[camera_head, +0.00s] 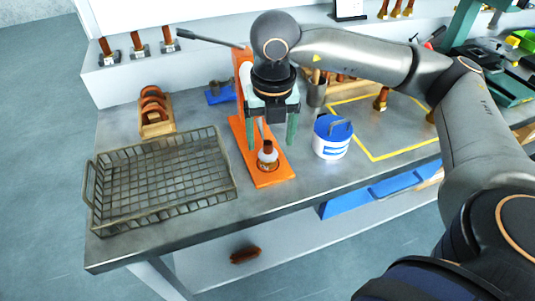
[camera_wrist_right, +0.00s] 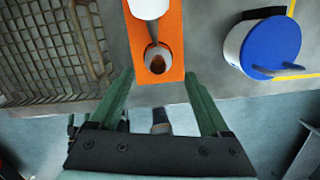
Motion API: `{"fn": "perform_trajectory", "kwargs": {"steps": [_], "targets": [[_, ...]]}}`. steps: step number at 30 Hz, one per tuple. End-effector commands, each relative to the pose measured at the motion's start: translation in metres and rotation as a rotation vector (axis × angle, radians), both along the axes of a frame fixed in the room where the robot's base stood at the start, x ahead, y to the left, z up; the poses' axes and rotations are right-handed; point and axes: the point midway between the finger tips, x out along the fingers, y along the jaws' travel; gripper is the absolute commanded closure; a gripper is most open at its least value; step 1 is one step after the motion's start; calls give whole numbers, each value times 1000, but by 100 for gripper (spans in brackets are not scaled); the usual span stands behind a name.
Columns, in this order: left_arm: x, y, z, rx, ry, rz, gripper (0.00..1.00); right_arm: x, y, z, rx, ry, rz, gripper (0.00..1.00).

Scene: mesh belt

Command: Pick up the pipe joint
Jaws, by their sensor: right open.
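A small copper-coloured piece with a pale rounded lower part (camera_head: 267,153), seemingly the pipe joint, stands upright on the base of the orange press stand (camera_head: 276,178). In the wrist view its round top with a dark opening (camera_wrist_right: 157,60) shows on the orange plate (camera_wrist_right: 172,38). My right gripper (camera_head: 271,138) is open, with its green fingers pointing down on either side of the piece and above it. In the wrist view the fingertips (camera_wrist_right: 159,77) lie just short of it, with nothing held between them. My left gripper is not in view.
A wire mesh basket (camera_head: 222,180) stands left of the stand. A white tub with a blue lid (camera_head: 332,149) stands close on the right. A wooden rack with copper rings (camera_head: 157,129) is behind the basket. A brown piece (camera_head: 244,255) lies below the table.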

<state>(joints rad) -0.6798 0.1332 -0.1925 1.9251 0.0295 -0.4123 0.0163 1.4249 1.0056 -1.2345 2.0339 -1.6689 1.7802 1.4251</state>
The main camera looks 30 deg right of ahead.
Motion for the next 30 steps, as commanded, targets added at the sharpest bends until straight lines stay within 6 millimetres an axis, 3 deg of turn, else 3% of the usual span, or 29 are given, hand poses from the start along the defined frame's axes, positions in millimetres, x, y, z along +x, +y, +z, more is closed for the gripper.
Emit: {"fn": "perform_trajectory", "kwargs": {"steps": [5, 13, 22, 30], "targets": [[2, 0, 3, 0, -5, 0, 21, 3, -1, -13, -1, 3, 0, 19], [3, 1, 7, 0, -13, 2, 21, 11, -2, -50, 0, 2, 2, 19], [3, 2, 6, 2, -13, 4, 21, 11, -3, -55, 0, 1, 2, 19], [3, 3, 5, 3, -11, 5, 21, 11, -3, -55, 0, 0, 2, 50]]}}
